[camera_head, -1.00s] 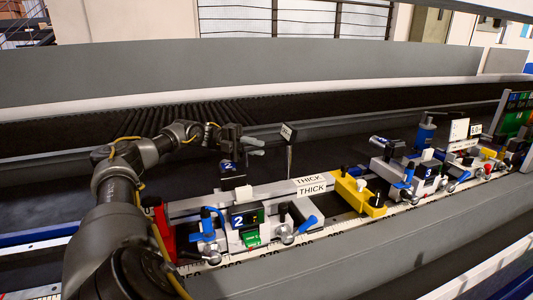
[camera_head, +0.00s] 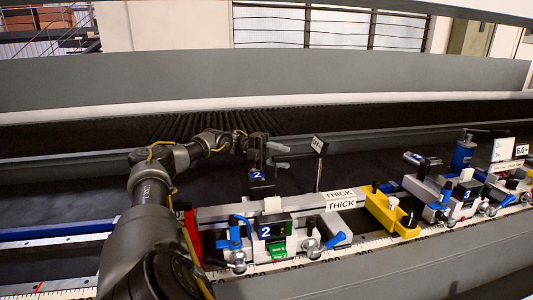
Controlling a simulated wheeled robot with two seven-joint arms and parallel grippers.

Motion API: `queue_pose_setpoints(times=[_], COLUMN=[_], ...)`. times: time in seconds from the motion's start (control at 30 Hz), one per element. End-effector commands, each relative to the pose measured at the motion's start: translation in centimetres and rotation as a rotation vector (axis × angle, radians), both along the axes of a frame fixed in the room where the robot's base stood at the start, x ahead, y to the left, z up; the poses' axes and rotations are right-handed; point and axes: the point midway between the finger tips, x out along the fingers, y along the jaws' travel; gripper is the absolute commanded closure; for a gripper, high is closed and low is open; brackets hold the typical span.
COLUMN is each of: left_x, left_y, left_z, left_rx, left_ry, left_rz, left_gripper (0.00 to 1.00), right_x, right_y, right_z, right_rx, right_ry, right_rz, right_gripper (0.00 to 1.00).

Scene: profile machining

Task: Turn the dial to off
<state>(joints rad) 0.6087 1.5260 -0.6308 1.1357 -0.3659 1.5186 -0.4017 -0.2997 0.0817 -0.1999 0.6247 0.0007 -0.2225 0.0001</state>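My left gripper (camera_head: 279,156) is above the rail, behind the unit marked 2. Its two grey fingers point right, spread apart with nothing seen between them. The fingertips are left of a small sign on a thin post (camera_head: 317,145), apart from it; its writing is too small to read. No dial with a legible off mark shows. A dark round knob (camera_head: 409,220) sits on a yellow block (camera_head: 388,212) to the right of the gripper. The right gripper is not in view.
The unit marked 2 (camera_head: 270,232) has blue levers and a green label. Blocks labelled THICK (camera_head: 341,205) stand beside it. The unit marked 3 (camera_head: 466,194) is further right. A grey rail (camera_head: 400,270) runs along the front. A dark trough lies behind.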

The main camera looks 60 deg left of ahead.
Motion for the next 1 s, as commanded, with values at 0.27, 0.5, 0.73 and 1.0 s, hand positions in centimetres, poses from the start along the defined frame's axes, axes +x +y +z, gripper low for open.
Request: queue_pose_setpoints(times=[0.27,0.5,0.73,1.0], left_x=[-2.3,-3.7,-4.2,-4.2], left_y=[4.9,7.6,8.4,8.4], left_z=[0.1,0.1,0.0,-0.1], left_rx=[0.000,-0.001,0.002,0.003], left_ry=[-0.002,-0.003,0.002,0.003], left_rz=[0.005,0.001,0.000,-0.001], left_gripper=[0.62,0.62,0.62,0.62], right_x=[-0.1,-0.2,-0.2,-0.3], right_y=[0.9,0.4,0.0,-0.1], right_z=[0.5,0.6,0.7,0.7], right_rx=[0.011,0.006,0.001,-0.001], right_ry=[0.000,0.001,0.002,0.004], right_rz=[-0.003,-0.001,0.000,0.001], right_gripper=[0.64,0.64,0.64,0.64])
